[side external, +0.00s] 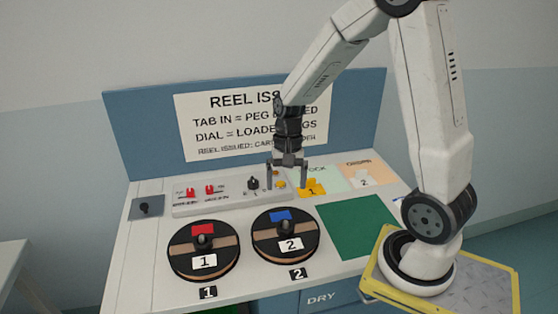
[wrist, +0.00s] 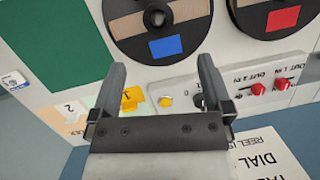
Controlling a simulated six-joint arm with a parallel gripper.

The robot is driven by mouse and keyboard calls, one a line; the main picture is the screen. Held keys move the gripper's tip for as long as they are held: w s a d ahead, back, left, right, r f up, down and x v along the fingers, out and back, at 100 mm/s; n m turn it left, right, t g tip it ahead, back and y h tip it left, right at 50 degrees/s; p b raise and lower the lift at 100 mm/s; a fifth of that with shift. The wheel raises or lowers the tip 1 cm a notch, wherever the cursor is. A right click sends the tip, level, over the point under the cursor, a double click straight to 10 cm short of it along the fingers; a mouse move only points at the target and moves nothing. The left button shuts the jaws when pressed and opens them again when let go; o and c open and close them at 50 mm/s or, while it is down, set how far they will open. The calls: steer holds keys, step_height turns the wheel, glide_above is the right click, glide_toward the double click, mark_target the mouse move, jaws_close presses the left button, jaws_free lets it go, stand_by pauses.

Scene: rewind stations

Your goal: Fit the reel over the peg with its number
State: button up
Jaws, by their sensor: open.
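Reel 1 (side external: 182,250), a black disc with a tan band, red tab and white "1" label, lies at the left of the bench. Reel 2 (side external: 262,240), with a blue tab and "2" label, lies to its right. A dark peg or knob stands at each reel's centre. In the wrist view, reel 2 (wrist: 125,25) is at the top middle and reel 1 (wrist: 248,12) at top right, both cut off. My gripper (side external: 287,185) is open and empty above the control panel, behind reel 2. In the wrist view its fingers (wrist: 161,64) are spread apart.
The panel (side external: 185,208) carries two red sliders (side external: 210,190), a dark dial (side external: 253,183) and a yellow button (wrist: 166,101). A yellow "1" piece (side external: 311,187) and a white "2" card (side external: 363,180) lie behind the bare green mat (side external: 357,225). A sign board stands behind.

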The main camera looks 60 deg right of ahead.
steer(key=s+a+n+t+h, duration=0.2)
steer(key=s+a+n+t, duration=0.1)
steer(key=a+n, duration=0.5)
steer(key=shift+s+n+t+h, duration=0.2)
steer(key=shift+n+t+h, duration=0.15)
steer(key=shift+n, duration=0.85)
